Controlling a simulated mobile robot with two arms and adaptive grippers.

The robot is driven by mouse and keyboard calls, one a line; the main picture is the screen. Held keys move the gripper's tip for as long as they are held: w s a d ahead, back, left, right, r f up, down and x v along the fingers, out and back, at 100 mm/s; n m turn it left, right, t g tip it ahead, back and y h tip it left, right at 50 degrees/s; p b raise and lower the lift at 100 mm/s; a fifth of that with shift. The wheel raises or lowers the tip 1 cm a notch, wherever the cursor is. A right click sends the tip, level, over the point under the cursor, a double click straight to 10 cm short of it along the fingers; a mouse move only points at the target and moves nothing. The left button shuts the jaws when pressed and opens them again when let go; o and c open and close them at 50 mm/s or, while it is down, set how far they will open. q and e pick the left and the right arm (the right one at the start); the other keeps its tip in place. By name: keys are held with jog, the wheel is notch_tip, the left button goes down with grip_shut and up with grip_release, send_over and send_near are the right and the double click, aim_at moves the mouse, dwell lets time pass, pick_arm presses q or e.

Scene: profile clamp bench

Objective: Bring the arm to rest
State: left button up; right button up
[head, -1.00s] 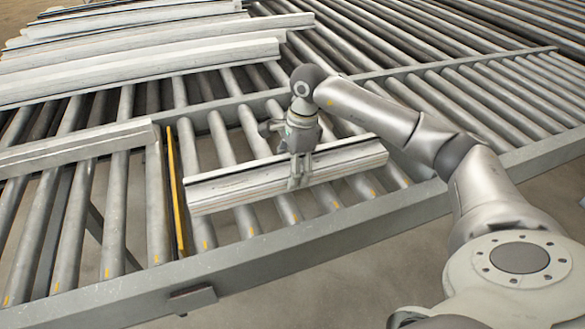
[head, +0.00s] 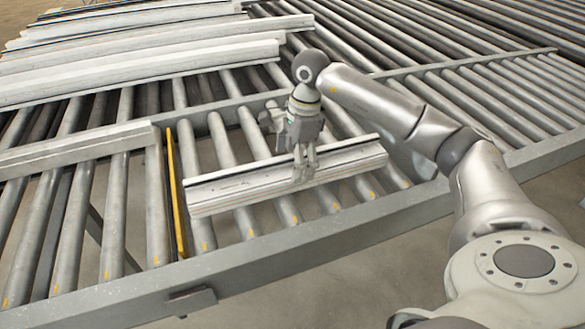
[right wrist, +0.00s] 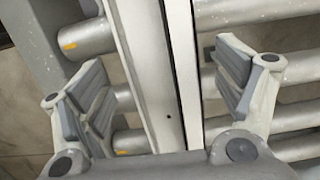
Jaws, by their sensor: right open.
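My right gripper (head: 304,174) is over a pale, grooved metal profile (head: 235,189) that lies across the rollers in the middle of the head view. The right wrist view shows its jaws (right wrist: 163,72) open, one finger on each side of the profile (right wrist: 145,65), with a gap on both sides. Nothing is held. My right arm reaches in from the lower right and is bent at the elbow. My left gripper is not in view.
A yellow strip (head: 175,190) stands just left of the profile. Another pale profile (head: 75,150) lies left of it. Several long profiles (head: 140,70) lie on the rollers at the upper left. Bare rollers (head: 480,95) are at the right. A grey rail (head: 260,247) edges the front.

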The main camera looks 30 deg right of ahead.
notch_tip(320, 180, up, 9)
jog(key=d, duration=0.1)
jog(key=shift+s+f, duration=0.15)
jog(key=shift+s, duration=0.05)
